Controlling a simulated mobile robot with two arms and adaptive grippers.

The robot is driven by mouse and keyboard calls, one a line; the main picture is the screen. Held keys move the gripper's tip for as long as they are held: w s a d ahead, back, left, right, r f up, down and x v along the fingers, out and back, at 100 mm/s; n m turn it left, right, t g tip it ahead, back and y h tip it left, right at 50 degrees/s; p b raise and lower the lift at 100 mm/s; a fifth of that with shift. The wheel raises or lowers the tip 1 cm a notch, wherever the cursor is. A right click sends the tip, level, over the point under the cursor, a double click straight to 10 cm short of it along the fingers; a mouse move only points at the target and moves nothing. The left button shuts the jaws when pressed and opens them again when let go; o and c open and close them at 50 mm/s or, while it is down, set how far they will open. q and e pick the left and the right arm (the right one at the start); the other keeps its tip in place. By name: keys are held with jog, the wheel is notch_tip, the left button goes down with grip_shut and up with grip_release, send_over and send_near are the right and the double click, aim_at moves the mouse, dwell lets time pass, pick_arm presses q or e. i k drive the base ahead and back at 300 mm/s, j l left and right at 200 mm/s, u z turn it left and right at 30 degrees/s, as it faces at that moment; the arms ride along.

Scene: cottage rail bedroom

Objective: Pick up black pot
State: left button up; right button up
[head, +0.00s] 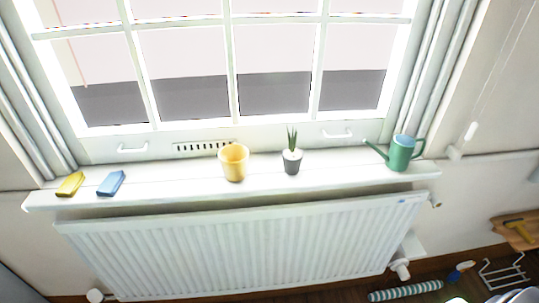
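The black pot (291,167) is a small dark grey pot with a white top part and a green spiky plant (292,139) in it. It stands upright on the white window sill (330,177), right of the middle of the head view. Neither of my grippers can be clearly made out in this view.
On the sill, a yellow pot (233,162) stands left of the black pot and a green watering can (402,153) to its right. Yellow (70,184) and blue (111,183) folded cloth-like items lie at the left. A white radiator (245,248) is below; the window (230,65) is behind.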

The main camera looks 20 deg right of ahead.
aim_at(292, 157)
jog(key=l+u, duration=0.15)
jog(key=l, duration=0.3)
jog(key=k+l+u, duration=0.15)
jog(key=l, duration=0.3)
jog(key=l+u, duration=0.15)
jog(key=l, duration=0.3)
jog(key=k+l+u, duration=0.15)
jog(key=l, duration=0.25)
jog(key=k+l+u, duration=0.1)
jog(key=l, duration=0.3)
